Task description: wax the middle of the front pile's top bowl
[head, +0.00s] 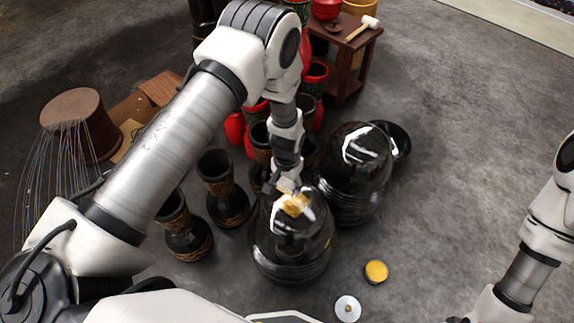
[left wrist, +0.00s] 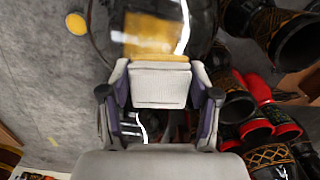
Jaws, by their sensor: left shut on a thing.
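The front pile (head: 282,262) is a stack of glossy black bowls turned upside down. Its domed top bowl (head: 313,231) also shows in the left wrist view (left wrist: 103,33). My left gripper (head: 289,187) is shut on a yellow pad (head: 295,206) at the upper part of this dome. The pad also shows past the fingers in the left wrist view (left wrist: 148,30). It appears to lie against the bowl; the exact contact is hard to tell. An open tin of yellow wax (head: 376,271) stands on the floor right of the pile. My right gripper is out of view.
A second black bowl pile (head: 355,180) stands close behind, with a dark bowl (head: 397,140) beside it. Goblet drums (head: 226,195) crowd the left. A pale round lid (head: 347,308) lies near the tin. A mallet (head: 362,27) lies on a wooden table. The floor at right is clear.

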